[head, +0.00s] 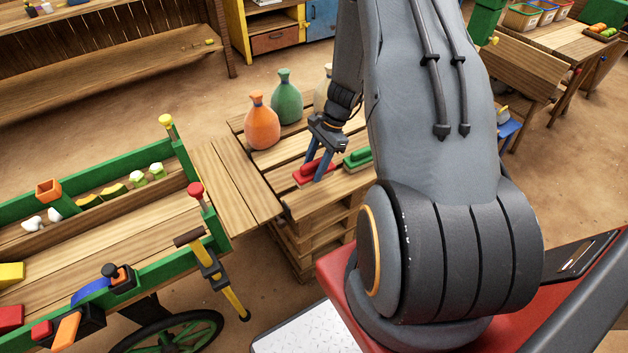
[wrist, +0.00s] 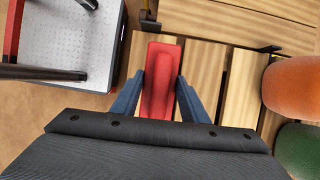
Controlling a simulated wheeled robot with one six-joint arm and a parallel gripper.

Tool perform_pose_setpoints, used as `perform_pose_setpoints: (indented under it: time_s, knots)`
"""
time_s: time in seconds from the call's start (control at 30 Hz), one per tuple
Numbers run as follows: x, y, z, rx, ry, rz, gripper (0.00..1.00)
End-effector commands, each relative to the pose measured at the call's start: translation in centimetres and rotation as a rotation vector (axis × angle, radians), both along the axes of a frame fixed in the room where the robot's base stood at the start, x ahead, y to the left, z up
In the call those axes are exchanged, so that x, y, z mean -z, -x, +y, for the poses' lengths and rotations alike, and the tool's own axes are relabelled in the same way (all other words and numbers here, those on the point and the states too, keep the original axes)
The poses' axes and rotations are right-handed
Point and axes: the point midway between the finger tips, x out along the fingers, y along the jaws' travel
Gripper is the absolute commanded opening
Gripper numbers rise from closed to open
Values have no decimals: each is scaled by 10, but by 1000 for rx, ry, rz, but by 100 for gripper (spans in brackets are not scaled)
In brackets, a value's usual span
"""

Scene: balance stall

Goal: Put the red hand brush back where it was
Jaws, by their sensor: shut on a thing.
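The red hand brush (head: 308,174) is at the near edge of a wooden pallet stack, low against its slatted top. In the wrist view the red brush (wrist: 160,80) lies lengthwise between the two blue fingers. My gripper (head: 316,172) is shut on it, with one finger on each side; it also shows in the wrist view (wrist: 160,98). I cannot tell whether the brush touches the slats. A green hand brush (head: 357,158) lies on the pallet to the right of the red one, partly hidden by my arm.
Orange (head: 262,128), green (head: 287,103) and pale (head: 323,95) bottle-shaped sacks stand at the back of the pallet stack (head: 290,195). A green-framed wooden cart (head: 110,240) with coloured blocks and tools stands at left, its plank flap (head: 235,185) beside the pallet.

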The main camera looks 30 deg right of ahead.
Motion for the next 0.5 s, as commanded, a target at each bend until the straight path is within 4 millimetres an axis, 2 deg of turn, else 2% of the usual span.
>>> perform_pose_setpoints:
  time_s: [0.23, 0.5]
  knots:
    - [20, 0, 0, -4, 0, 1, 16]
    - [52, 0, 1, -4, 0, 0, 16]
